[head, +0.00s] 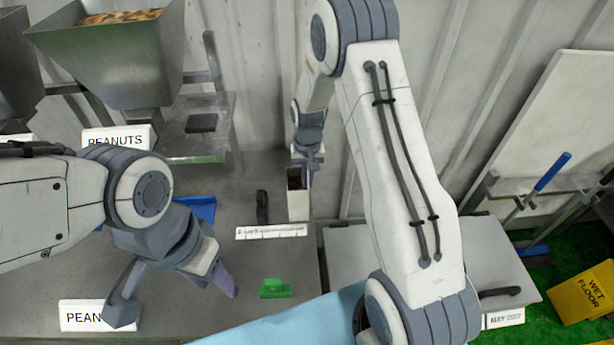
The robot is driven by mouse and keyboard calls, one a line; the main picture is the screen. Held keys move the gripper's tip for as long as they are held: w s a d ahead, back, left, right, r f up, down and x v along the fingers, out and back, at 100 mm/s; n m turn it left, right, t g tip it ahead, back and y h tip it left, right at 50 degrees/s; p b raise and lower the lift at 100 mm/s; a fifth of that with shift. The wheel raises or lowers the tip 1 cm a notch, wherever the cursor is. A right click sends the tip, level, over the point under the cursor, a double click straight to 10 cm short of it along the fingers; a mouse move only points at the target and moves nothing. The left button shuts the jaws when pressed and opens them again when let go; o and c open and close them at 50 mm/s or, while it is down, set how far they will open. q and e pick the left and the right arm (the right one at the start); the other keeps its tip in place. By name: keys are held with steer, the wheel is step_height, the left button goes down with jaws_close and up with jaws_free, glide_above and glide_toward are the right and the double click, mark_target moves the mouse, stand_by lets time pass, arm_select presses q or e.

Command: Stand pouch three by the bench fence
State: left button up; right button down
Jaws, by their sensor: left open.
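A pale, upright pouch or container (298,205) with a dark top stands near the right end of the grey bench (250,180). I cannot read a number on it. My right gripper (306,176) is at its top, with a finger beside its upper edge; whether the jaws grip it is hidden. My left gripper (175,292) is open over the front left of the bench, its fingers spread and nothing seen between them. I cannot clearly make out the bench fence.
A ruled white strip (271,231), dark handled tool (262,207) and green object (274,288) lie on the bench. A metal hopper (110,55) stands at back left with a PEANUTS sign (117,139). A yellow wet-floor sign (583,291) is at right.

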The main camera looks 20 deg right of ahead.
steer(key=shift+f, duration=0.2)
steer(key=c, duration=1.1)
jaws_free()
steer(key=shift+o, duration=0.2)
steer(key=shift+r, duration=0.1)
